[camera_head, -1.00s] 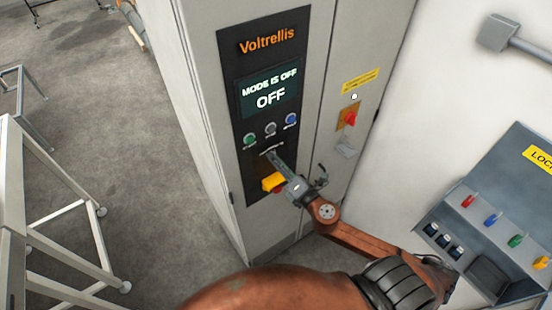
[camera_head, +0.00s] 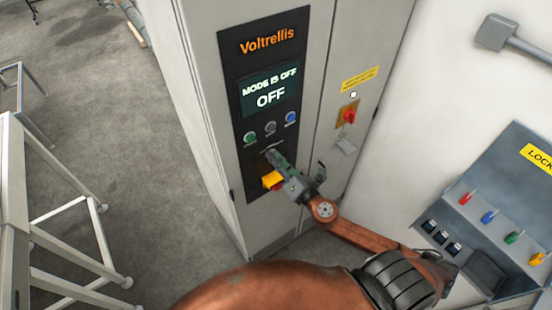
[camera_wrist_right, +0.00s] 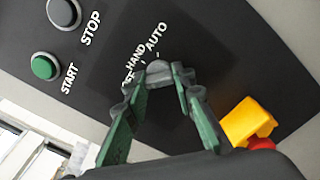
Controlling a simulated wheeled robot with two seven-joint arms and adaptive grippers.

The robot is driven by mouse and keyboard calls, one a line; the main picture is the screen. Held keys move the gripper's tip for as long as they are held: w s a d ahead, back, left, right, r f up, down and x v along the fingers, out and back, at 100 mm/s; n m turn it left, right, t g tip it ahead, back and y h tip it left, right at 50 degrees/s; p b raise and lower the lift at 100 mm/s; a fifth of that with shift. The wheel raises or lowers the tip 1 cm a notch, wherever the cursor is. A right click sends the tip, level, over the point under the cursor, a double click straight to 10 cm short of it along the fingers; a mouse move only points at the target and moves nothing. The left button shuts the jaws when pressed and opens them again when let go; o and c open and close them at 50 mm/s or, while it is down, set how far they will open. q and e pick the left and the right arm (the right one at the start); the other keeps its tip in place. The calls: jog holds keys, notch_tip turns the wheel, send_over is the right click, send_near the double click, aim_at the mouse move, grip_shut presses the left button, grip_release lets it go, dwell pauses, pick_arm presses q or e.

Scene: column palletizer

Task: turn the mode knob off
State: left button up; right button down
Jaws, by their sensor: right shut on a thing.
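The mode knob (camera_wrist_right: 158,69) is a grey knob on the black panel, under the printed words HAND and AUTO; the OFF label is partly covered by a finger. My right gripper (camera_wrist_right: 159,79) has its green fingers on either side of the knob and is shut on it. In the head view my right gripper (camera_head: 272,158) is at the lower panel and hides most of the knob. The display (camera_head: 269,92) above reads "MODE IS OFF" and "OFF". My left gripper is not in view.
A yellow block with a red button (camera_wrist_right: 247,122) sits close beside my right fingers. Green START (camera_wrist_right: 44,67) and grey STOP (camera_wrist_right: 63,12) buttons are above. A red switch (camera_head: 348,117) is on the cabinet door. A lockout station (camera_head: 500,215) stands at right.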

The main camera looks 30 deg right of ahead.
jog(key=shift+f, duration=0.1)
jog(key=c, duration=1.6)
grip_release()
jog(key=shift+s, duration=0.1)
jog(key=s, duration=0.8)
jog(key=s+d, duration=0.1)
jog(key=s, duration=0.2)
jog(key=shift+s, duration=0.4)
